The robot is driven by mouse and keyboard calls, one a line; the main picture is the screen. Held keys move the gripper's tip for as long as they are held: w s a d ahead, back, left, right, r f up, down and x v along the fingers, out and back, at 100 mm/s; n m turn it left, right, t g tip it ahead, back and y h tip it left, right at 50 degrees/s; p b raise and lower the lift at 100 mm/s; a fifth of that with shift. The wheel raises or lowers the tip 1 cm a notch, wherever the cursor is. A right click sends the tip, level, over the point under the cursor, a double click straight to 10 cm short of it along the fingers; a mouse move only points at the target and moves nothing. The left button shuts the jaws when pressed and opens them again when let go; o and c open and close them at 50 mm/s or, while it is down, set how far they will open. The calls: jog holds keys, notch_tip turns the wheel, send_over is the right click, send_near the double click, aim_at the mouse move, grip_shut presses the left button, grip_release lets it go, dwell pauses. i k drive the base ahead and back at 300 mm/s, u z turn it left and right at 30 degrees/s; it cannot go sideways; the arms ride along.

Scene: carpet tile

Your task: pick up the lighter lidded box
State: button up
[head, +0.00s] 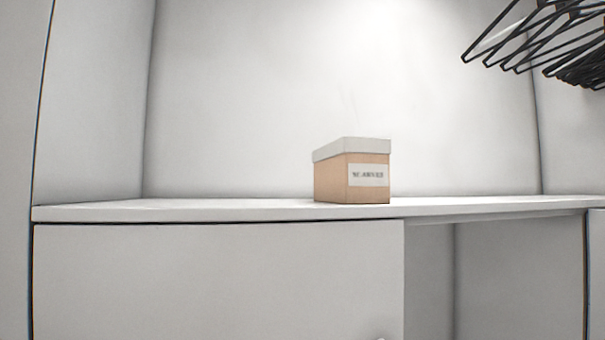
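One lidded box (351,178) stands upright on a white shelf (180,210) in the head view, a little right of the middle. Its body is light tan and its lid is pale grey-white and closed. A white label with dark, blurred lettering that seems to read "SCARVES" is on its front face. The box sits close to the shelf's front edge. No second box is in view to compare it with. My gripper is not in view.
Several black hangers (540,40) hang at the upper right, above the shelf and apart from the box. A white cabinet front (210,285) is below the shelf at left, with an open recess (500,280) at right. The shelf is clear on both sides of the box.

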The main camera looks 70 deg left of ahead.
aim_at(349, 170)
jog(key=z, duration=0.05)
jog(key=k, duration=0.15)
jog(key=u, duration=1)
